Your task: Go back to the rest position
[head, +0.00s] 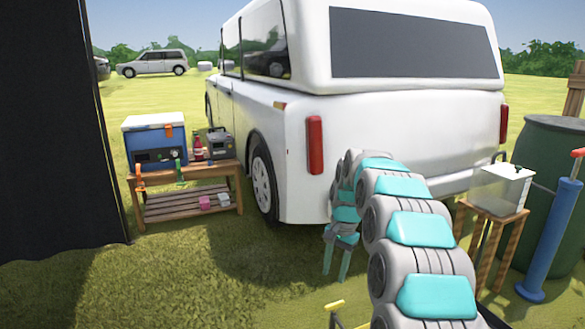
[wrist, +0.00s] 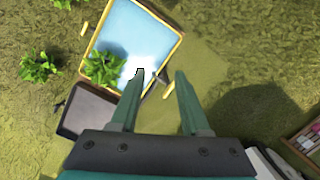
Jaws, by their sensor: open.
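My arm reaches out from the lower right in the head view, and my gripper (head: 337,262) hangs at its far end, pointing down in front of the white van (head: 395,115). In the wrist view, my gripper (wrist: 156,88) has its two fingers spread apart with nothing between them. Beyond the fingertips lies a yellow-framed panel with a pale blue face (wrist: 140,32) on the grass. A green plant (wrist: 104,67) overlaps the panel's left edge.
A wooden bench (head: 187,188) with a blue cooler (head: 154,140) stands left of the van. A black curtain (head: 50,130) hangs at left.

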